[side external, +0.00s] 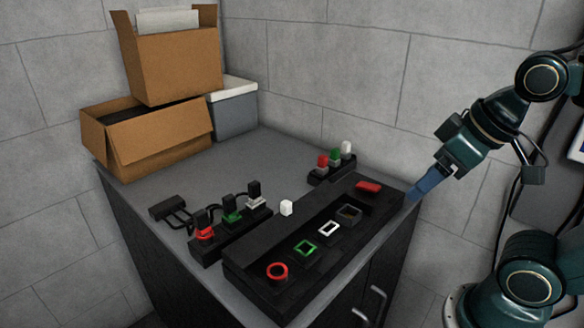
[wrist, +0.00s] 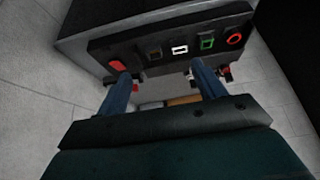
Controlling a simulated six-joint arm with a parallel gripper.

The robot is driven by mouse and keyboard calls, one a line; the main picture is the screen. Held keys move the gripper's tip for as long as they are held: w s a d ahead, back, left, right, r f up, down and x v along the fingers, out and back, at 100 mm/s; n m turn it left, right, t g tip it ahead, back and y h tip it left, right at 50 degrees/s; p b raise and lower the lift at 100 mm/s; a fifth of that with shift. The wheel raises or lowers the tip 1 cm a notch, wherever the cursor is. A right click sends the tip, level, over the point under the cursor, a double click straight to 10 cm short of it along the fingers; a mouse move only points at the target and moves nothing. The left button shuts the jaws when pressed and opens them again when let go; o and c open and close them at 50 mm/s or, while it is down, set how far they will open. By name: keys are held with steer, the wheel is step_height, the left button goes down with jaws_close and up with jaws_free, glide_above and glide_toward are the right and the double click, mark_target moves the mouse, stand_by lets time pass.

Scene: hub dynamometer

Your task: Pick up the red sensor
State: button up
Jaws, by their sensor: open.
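My gripper (side external: 415,195) is open and empty, to the right of the rack, near the right end of the panel. In the wrist view, my two blue fingers (wrist: 157,68) are spread apart with nothing between them. A small red piece (wrist: 137,88) shows beside the left finger; it may be the red sensor, partly hidden.
The black panel (side external: 240,262) has a red button (side external: 368,186), a red ring (side external: 277,271), and green and white square frames. A second rack holds cabled red (side external: 206,233), green and white plugs. Cardboard boxes (side external: 180,70) stand at the back left.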

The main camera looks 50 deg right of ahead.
steer(key=c, duration=0.4)
steer(key=shift+c, duration=0.2)
steer(key=w+d+r+m+g, duration=0.2)
steer(key=w+r+m, duration=0.25)
steer(key=w, duration=0.65)
steer(key=m+g+y, duration=0.1)
steer(key=m+g, duration=0.3)
steer(key=m, duration=0.9)
glide_above(324, 156)
step_height(324, 156, down, 12)
steer(key=shift+f, duration=0.1)
steer(key=shift+d+f+m, duration=0.25)
